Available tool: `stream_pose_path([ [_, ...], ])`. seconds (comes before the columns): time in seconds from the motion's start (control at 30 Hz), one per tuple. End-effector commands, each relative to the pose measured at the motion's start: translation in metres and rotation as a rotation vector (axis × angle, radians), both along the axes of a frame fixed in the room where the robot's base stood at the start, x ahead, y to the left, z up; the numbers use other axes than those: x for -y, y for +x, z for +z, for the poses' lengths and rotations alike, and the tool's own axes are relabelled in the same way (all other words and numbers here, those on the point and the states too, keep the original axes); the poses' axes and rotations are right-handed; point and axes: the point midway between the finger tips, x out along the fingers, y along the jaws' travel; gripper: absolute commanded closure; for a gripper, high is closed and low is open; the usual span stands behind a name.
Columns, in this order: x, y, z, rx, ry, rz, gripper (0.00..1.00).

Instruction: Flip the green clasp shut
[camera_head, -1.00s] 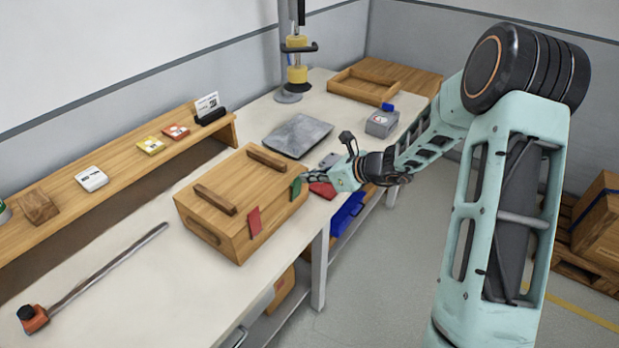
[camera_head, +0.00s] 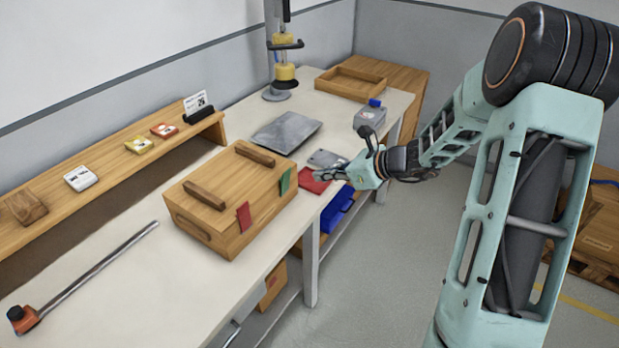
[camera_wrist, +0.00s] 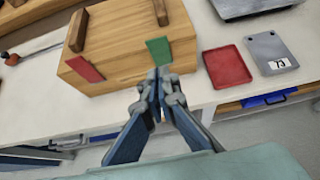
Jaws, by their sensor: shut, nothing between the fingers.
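The green clasp (camera_head: 285,182) is a small flat flap at the right end of the wooden box's (camera_head: 216,230) front, by the lid edge. It also shows in the wrist view (camera_wrist: 159,51), just beyond my fingertips. I cannot tell whether it lies fully flat on the box. A red clasp (camera_head: 244,217) hangs on the same front, further left, and shows in the wrist view (camera_wrist: 85,69). My gripper (camera_head: 319,174) is shut and empty, to the right of the green clasp in the head view. In the wrist view, the closed fingertips (camera_wrist: 159,74) appear just below the clasp.
A red tray (camera_wrist: 227,66) and a grey plate (camera_wrist: 268,46) lie right of the box. A grey sheet (camera_head: 286,132) lies behind it. A long-handled tool (camera_head: 95,270) lies at left. A blue bin (camera_head: 338,208) sits below the bench edge. The air before the box front is clear.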

Motion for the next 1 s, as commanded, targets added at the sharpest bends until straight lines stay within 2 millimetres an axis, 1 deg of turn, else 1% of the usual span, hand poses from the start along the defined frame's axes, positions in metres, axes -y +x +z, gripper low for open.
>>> stream_pose_path([
  [0.03, 0.008, -0.005, 0.007, 0.004, -0.002, -0.002, 1.0],
  [0.1, 0.015, -0.011, 0.014, 0.003, -0.001, -0.002, 1.0],
  [0.3, 0.029, -0.022, 0.026, 0.0, 0.0, -0.001, 1.0],
  [0.47, 0.031, -0.025, 0.029, 0.0, 0.0, 0.001, 1.0],
  [0.83, 0.031, -0.024, 0.029, 0.0, 0.0, 0.001, 1.0],
  [1.0, 0.027, -0.025, 0.029, 0.01, -0.042, 0.028, 1.0],
])
